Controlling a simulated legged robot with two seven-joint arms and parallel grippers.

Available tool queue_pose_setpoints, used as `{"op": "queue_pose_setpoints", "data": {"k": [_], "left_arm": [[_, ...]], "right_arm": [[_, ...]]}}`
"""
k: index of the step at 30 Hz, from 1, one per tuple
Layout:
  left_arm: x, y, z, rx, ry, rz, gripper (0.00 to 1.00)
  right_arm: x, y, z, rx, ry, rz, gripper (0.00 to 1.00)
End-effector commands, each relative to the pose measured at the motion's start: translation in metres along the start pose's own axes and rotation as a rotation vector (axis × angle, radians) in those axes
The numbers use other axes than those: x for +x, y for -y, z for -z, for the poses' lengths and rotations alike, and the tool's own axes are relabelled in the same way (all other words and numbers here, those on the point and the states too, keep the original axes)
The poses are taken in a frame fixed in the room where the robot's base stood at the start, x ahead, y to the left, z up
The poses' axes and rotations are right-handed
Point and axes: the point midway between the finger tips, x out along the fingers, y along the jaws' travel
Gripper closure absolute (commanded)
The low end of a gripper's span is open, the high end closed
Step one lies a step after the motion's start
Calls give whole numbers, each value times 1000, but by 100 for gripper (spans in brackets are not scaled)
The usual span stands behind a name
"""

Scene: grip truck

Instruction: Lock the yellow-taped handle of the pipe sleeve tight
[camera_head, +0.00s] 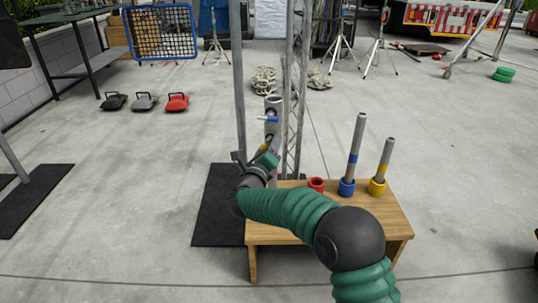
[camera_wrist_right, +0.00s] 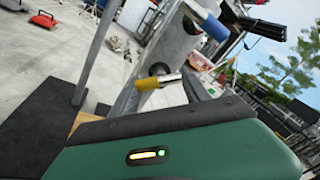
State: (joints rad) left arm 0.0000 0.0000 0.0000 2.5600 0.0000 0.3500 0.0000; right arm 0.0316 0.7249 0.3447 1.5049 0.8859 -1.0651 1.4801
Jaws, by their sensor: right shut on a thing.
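The grey pipe sleeve (camera_head: 272,104) stands upright on a grey pole behind the table; it also shows large and tilted in the wrist view (camera_wrist_right: 172,45). A blue-taped handle (camera_head: 267,118) sticks out near its top and shows in the wrist view (camera_wrist_right: 207,21). The yellow-taped handle (camera_wrist_right: 150,83) sits lower on the sleeve, and a bit of its yellow shows in the head view (camera_head: 276,143). My right gripper (camera_head: 266,158) is at this lower handle, shut on it; its fingers partly hide the contact. My left gripper is not in view.
A wooden table (camera_head: 330,222) stands under my right arm. It holds red (camera_head: 316,184), blue (camera_head: 346,188) and yellow (camera_head: 377,187) cups, with pipes in the last two. A metal truss (camera_head: 292,80) and upright pole (camera_head: 238,80) stand close to the sleeve.

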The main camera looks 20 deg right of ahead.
Motion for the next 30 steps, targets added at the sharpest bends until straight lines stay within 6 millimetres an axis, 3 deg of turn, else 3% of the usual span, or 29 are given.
{"op": "queue_pose_setpoints", "data": {"k": [3,15,30], "left_arm": [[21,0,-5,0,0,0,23],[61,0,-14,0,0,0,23],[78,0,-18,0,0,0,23]], "right_arm": [[0,-8,7,111,-4,-6,86],[0,-9,5,448,-4,-5,86],[0,-8,1,628,-5,-6,86]]}}
